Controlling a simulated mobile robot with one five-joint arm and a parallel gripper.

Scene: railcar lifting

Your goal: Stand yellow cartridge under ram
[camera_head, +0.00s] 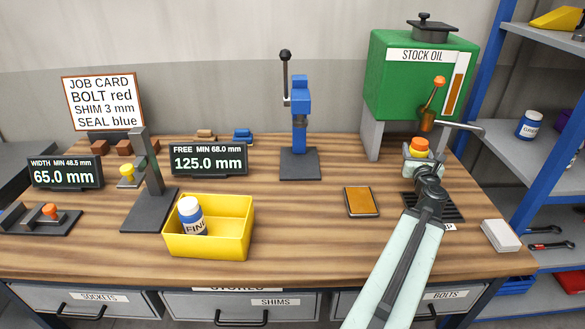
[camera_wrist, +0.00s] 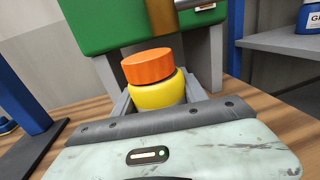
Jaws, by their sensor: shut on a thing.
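The yellow cartridge with an orange cap (camera_head: 419,146) is at the right of the bench, in front of the green oil tank. It also shows upright in the wrist view (camera_wrist: 157,92). My gripper (camera_head: 418,166) is shut on it, with a grey finger on each side. The jaws hide its lower part, so I cannot tell whether it touches anything below. The blue press with the ram (camera_head: 300,100) stands at the back middle of the bench, left of my gripper. Its dark base plate (camera_head: 299,164) is bare.
The oil tank (camera_head: 388,70) has a tap (camera_head: 428,118) close above and behind the cartridge. A dark grate (camera_head: 445,208) lies beside my arm.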

